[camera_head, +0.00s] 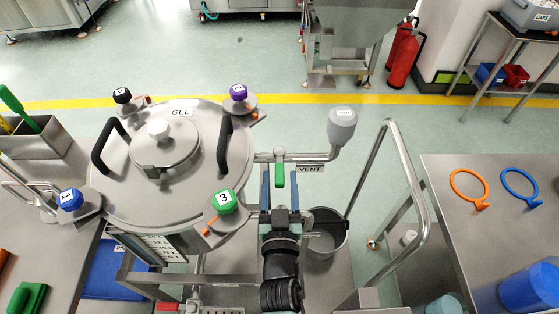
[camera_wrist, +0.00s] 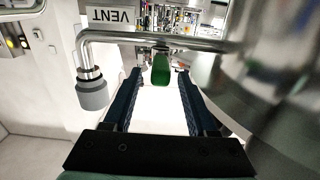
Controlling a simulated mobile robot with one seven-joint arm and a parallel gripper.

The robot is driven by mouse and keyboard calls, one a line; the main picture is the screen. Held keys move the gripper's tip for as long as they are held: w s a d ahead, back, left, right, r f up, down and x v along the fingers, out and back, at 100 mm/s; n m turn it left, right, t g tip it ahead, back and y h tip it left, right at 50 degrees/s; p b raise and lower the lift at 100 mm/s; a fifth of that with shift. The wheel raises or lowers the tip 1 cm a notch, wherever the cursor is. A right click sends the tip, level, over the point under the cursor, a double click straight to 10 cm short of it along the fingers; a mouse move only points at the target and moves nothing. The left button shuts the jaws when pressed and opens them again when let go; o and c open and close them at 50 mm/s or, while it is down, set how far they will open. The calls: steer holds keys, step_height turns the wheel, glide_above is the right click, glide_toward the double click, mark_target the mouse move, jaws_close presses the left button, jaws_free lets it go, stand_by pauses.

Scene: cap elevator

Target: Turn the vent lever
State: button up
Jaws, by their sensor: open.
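The vent lever is a green handle (camera_head: 280,175) on the steel pipe beside the VENT label (camera_head: 311,169), to the right of the GEL tank (camera_head: 180,185). It hangs down from the pipe in the wrist view (camera_wrist: 161,66). My gripper (camera_head: 279,186) is open, with its blue fingers on either side of the lever. In the wrist view my gripper (camera_wrist: 158,73) has the lever between its fingertips, with a visible gap on each side. The lever's far side is hidden.
A grey bucket (camera_head: 327,236) and a bent steel handrail (camera_head: 405,180) are to the right. The tank wall is close on the right in the wrist view. A steel table (camera_head: 440,190) holds orange and blue rings.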

mark_target(280, 162)
steer(key=w+b, duration=0.1)
steer(key=w, duration=0.3)
steer(key=shift+w+f+b, duration=0.1)
steer(key=shift+b, duration=0.2)
steer(key=shift+w, duration=0.65)
jaws_close()
stand_by(0.7)
